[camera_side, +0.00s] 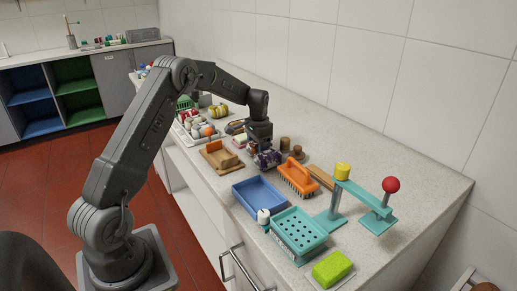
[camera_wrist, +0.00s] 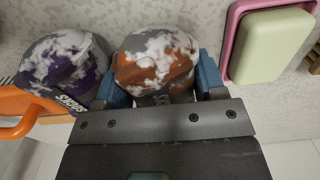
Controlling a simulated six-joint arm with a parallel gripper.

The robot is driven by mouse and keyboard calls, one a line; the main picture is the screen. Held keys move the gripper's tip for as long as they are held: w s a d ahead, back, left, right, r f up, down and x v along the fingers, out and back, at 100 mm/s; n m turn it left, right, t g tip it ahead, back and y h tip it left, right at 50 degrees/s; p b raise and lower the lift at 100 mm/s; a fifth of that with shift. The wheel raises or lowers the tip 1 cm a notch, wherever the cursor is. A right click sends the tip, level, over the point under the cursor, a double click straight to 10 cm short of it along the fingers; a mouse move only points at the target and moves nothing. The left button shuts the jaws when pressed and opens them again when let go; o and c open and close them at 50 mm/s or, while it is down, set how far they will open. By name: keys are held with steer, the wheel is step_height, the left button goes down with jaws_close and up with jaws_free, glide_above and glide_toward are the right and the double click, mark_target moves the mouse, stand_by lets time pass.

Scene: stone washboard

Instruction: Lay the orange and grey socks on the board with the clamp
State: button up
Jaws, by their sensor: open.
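A rolled orange, grey and white sock bundle (camera_wrist: 156,62) is in the middle of the wrist view. My gripper (camera_wrist: 165,88) is open, with one blue finger on each side of it; contact cannot be told. A purple, grey and white bundle (camera_wrist: 65,66) sits just left of it, close to the left finger. In the side view my gripper (camera_side: 259,146) is low over the counter, the purple bundle (camera_side: 268,160) showing beneath it; the orange one is mostly hidden. A wooden board (camera_side: 211,149) with an orange piece, seemingly the clamp (camera_side: 220,159), lies left of the gripper, bare of socks.
An orange brush (camera_side: 297,178) stands close on the right. A pink dish (camera_wrist: 236,38) with pale green soap (camera_wrist: 269,43) is close by. A blue tray (camera_side: 260,198), teal perforated tray (camera_side: 299,232) and red-knobbed lever (camera_side: 390,185) stand nearer the camera.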

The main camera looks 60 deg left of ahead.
steer(key=shift+f, duration=0.1)
steer(key=shift+c, duration=0.2)
steer(key=c, duration=0.7)
